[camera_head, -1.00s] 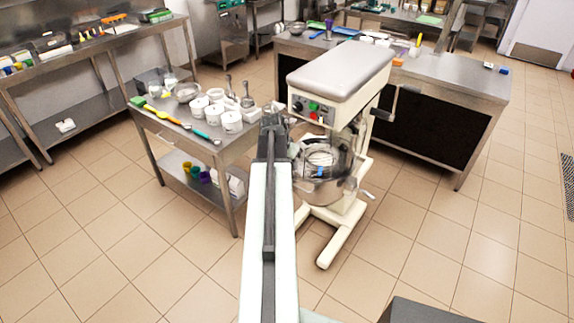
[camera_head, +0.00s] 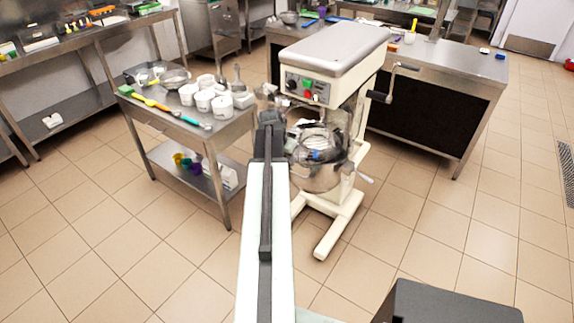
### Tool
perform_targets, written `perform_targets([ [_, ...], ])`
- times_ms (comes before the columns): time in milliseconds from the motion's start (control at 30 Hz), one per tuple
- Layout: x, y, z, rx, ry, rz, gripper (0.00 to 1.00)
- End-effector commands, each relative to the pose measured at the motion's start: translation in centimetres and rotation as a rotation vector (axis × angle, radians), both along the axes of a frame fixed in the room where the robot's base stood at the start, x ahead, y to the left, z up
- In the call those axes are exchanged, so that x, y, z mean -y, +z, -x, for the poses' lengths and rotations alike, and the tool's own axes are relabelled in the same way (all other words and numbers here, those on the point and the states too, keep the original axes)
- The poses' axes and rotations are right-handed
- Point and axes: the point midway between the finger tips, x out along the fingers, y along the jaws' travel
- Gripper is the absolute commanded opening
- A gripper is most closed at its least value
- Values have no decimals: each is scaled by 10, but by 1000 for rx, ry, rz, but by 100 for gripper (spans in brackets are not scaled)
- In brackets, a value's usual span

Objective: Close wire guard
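A cream planetary mixer (camera_head: 330,62) stands ahead, with a steel bowl (camera_head: 318,178) under its head. The wire guard (camera_head: 316,142) shows as thin wires and a rim above the bowl, with a small blue part on it. Its exact position around the bowl is too fine to tell. My arm reaches forward from the bottom of the picture. My gripper (camera_head: 268,118) is at its far end, just left of the bowl and guard. The fingers are small and dark, and I cannot tell whether they are open or touch the guard.
A steel cart (camera_head: 222,142) with white containers (camera_head: 204,99) and utensils stands close left of the mixer. A steel counter (camera_head: 440,83) is behind it to the right.

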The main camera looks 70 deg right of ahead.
Motion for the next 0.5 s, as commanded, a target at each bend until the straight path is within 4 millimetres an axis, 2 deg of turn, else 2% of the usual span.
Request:
perform_targets([
  [167, 0, 1, 0, 0, 0, 0, 32],
  [200, 0, 1, 0, 0, 0, 0, 29],
  [300, 0, 1, 0, 0, 0, 0, 1],
  [500, 0, 1, 1, -1, 0, 0, 0],
])
